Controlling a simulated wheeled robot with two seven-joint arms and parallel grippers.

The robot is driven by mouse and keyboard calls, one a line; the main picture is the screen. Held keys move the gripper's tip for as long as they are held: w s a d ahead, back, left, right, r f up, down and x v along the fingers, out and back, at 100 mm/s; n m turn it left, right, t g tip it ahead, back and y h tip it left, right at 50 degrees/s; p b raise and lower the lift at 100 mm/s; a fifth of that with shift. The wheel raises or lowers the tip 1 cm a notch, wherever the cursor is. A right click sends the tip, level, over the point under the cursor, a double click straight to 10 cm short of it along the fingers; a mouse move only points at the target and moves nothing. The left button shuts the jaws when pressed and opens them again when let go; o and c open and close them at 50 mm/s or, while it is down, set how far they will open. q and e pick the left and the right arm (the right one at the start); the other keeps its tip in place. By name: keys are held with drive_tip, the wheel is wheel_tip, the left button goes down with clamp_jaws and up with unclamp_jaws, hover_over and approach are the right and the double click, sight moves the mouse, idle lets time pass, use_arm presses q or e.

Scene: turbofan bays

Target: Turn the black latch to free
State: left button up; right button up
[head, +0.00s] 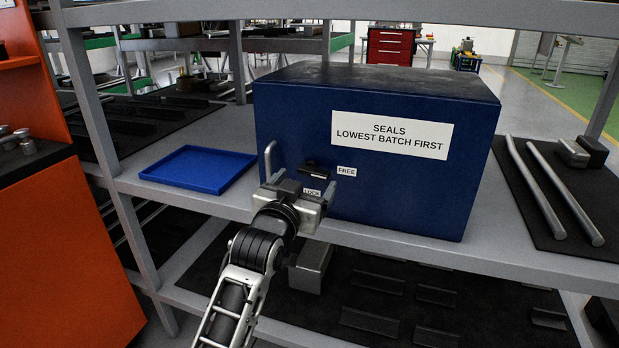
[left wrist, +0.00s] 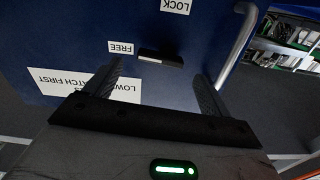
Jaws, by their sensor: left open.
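The black latch (head: 315,170) is on the front of the blue seals box (head: 400,195). Its bar lies roughly level, with one end towards the FREE label (head: 347,170); the LOCK label (head: 312,192) is below it. My left gripper (head: 298,182) is in front of the box at the latch and partly covers it. In the left wrist view, which is upside down, the latch (left wrist: 160,58) appears between and just beyond the open fingertips (left wrist: 159,70). Gaps show on both sides, and nothing is held. My right gripper is not in view.
A grey bar handle (head: 269,160) stands out from the box close to the left of my gripper. An empty blue tray (head: 197,168) lies on the shelf (head: 235,205) to the left. Two metal rods (head: 550,190) lie on a dark mat to the right.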

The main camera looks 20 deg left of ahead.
sight(312, 173)
use_arm(q)
drive_tip(key=shift+w, duration=1.6)
drive_tip(key=c, duration=1)
drive_tip(key=shift+d+r+n+p, duration=0.1)
drive_tip(key=shift+r+n+p, duration=0.2)
drive_tip(key=shift+p, duration=0.3)
drive_tip(key=shift+n, duration=0.3)
drive_tip(key=shift+f, duration=0.2)
drive_tip(key=o, duration=1)
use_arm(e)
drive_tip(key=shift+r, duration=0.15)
